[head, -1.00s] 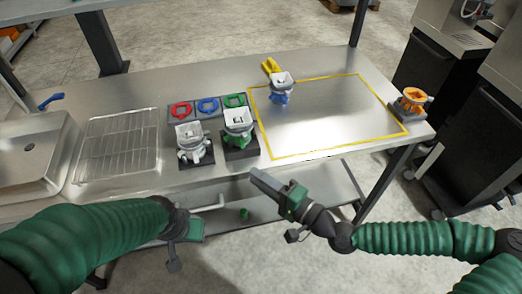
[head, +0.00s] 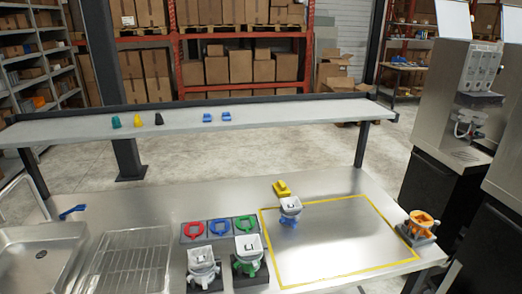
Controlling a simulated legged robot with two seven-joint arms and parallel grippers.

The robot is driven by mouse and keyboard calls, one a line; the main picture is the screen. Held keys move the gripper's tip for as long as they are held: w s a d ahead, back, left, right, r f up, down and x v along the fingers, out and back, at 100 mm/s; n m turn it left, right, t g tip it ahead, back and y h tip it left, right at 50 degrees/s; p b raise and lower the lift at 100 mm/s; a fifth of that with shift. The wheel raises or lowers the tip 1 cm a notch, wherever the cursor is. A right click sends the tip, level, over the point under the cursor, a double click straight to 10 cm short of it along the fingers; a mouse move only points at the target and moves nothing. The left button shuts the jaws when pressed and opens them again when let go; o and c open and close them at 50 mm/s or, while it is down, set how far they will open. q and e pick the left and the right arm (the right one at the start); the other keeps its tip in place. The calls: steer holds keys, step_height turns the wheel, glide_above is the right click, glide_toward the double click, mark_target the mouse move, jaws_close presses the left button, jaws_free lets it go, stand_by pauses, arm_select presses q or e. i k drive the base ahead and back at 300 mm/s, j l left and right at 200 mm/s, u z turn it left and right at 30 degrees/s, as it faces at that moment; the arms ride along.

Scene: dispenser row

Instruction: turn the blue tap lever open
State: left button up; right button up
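A blue lever (head: 72,211) sits at the left, at the back edge of the sink (head: 30,240); it lies slanted, and I cannot tell whether it is open or shut. A grey metal spout (head: 12,184) shows at the left picture edge. A white-topped device with a blue lower part (head: 290,208) stands inside the yellow outline at the back left; I cannot make out a lever on it. Neither of my grippers is in view.
A wire rack (head: 125,262) lies right of the sink. White-and-grey (head: 202,265) and white-and-green (head: 248,256) devices stand before red, blue and green rings. An orange device (head: 420,224) stands at the right. A raised shelf (head: 280,112) spans the back. The yellow-outlined area (head: 335,240) is mostly clear.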

mark_target(82, 207)
steer(key=u, duration=1.5)
